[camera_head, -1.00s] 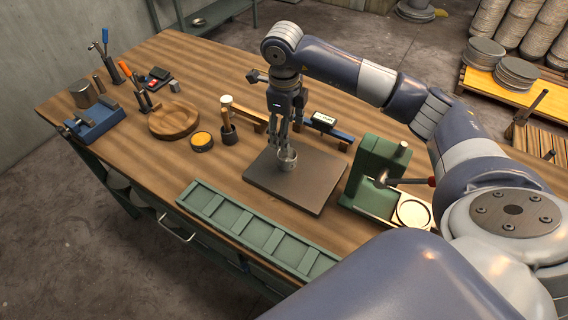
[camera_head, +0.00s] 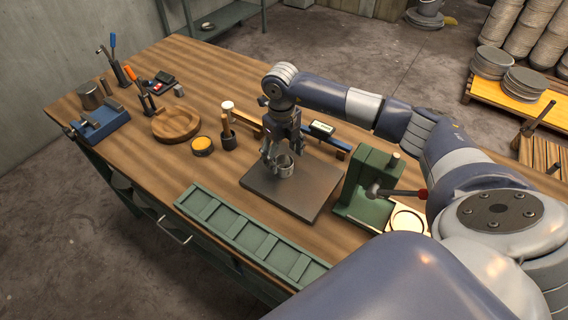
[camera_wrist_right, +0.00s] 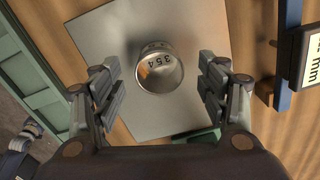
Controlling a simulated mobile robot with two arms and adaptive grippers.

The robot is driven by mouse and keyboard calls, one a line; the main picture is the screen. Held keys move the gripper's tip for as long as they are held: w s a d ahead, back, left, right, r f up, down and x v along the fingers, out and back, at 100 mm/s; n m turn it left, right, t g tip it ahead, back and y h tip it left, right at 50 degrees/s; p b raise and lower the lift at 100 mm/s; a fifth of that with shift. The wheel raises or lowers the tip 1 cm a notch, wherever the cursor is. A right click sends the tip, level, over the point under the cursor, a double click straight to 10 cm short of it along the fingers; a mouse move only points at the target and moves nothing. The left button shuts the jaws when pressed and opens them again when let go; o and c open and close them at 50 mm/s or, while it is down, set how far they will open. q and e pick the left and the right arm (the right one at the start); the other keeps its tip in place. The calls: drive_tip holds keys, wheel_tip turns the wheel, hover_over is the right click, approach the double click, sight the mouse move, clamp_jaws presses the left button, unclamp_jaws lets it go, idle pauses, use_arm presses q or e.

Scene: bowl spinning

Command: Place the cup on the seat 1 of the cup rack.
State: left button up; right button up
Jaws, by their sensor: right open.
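The metal cup (camera_head: 284,168) stands on the dark grey square plate (camera_head: 310,199) on the workbench. In the right wrist view the cup (camera_wrist_right: 151,78) shows an open rim, an orange mark and the digits 354. My right gripper (camera_head: 276,154) is low at the cup. In the wrist view my right gripper's (camera_wrist_right: 157,78) fingers are open on either side of the cup, with gaps. A long green tray with several compartments (camera_head: 250,236), probably the cup rack, lies along the front edge. No seat numbers are readable.
A green press-like device (camera_head: 365,190) with a red-tipped lever stands right of the plate. A blue-edged bar with a small display (camera_head: 321,129) lies behind it. A wooden disc (camera_head: 176,124), a yellow-topped tin (camera_head: 202,145) and a blue vise (camera_head: 100,122) are to the left.

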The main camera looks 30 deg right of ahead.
sight(283, 160)
drive_tip(key=shift+w+f+p, duration=0.1)
drive_tip(key=shift+f+p, duration=0.25)
drive_tip(key=shift+f, duration=1.2)
drive_tip(key=c, duration=1.2)
drive_tip(key=shift+r, duration=0.2)
